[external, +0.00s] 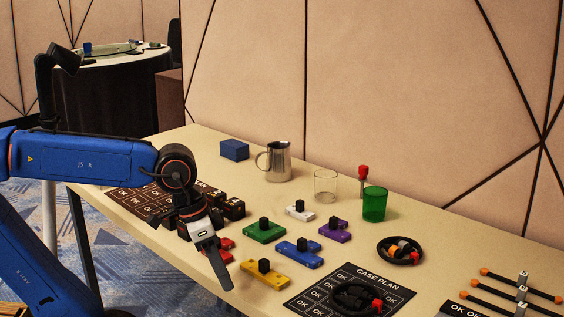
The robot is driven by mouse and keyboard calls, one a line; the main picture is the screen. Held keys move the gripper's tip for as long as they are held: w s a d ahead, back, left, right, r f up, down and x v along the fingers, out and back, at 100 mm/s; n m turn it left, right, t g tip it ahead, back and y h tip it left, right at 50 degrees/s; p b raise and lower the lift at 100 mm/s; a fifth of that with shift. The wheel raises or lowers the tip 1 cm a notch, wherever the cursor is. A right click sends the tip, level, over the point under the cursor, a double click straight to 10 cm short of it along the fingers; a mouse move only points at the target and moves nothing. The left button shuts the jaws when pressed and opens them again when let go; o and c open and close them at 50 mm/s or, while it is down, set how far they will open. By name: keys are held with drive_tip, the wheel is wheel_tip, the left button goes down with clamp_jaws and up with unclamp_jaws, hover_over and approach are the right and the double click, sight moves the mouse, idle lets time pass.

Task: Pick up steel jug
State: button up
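The steel jug (278,162) stands upright near the back of the beige table, against the wall side. It is shiny grey, with its handle on the left. My gripper (216,268) hangs from my blue arm over the front left part of the table, pointing down toward the viewer. It is apart from the jug, well in front of it and to its left. I see one dark finger clearly; the other is hidden or overlaps it, so the opening does not show.
A blue block (234,150) sits left of the jug; a clear glass (325,186) and green cup (374,204) stand to its right. Several colored pieces, including a green one (264,231), lie between my gripper and the glasses. A dark case plan board (385,283) lies front right.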

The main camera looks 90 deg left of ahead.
drive_tip(key=w+a+r+n+h, duration=0.1)
drive_tip(key=w+a+r+n, duration=0.35)
drive_tip(key=w+a, duration=0.25)
drive_tip(key=w+a+r+n+h, duration=0.1)
drive_tip(key=w+a+r+n, duration=0.1)
drive_tip(key=a, duration=0.7)
drive_tip(key=w+a+r+n+h, duration=0.1)
drive_tip(key=w+a+r+n, duration=0.15)
drive_tip(key=a, duration=0.65)
drive_tip(key=w+a+r+n+h, duration=0.1)
drive_tip(key=w+a+r+n, duration=0.15)
drive_tip(key=a, duration=0.65)
drive_tip(key=s+a+n+t+h, duration=0.1)
drive_tip(key=s+a+n, duration=0.15)
drive_tip(key=a, duration=0.65)
drive_tip(key=s+a+n+t, duration=0.15)
drive_tip(key=s+a, duration=0.25)
drive_tip(key=a, duration=0.6)
drive_tip(key=s+a+f+n+t, duration=0.2)
drive_tip(key=s+a+t, duration=0.1)
drive_tip(key=s+a, duration=1.3)
approach(273, 163)
drive_tip(key=d+f, duration=0.1)
drive_tip(key=f, duration=0.1)
drive_tip(key=d+f, duration=0.1)
drive_tip(key=f, duration=0.1)
drive_tip(key=w+d+f, duration=0.1)
drive_tip(key=d+f, duration=0.1)
drive_tip(key=shift+r, duration=0.1)
clamp_jaws()
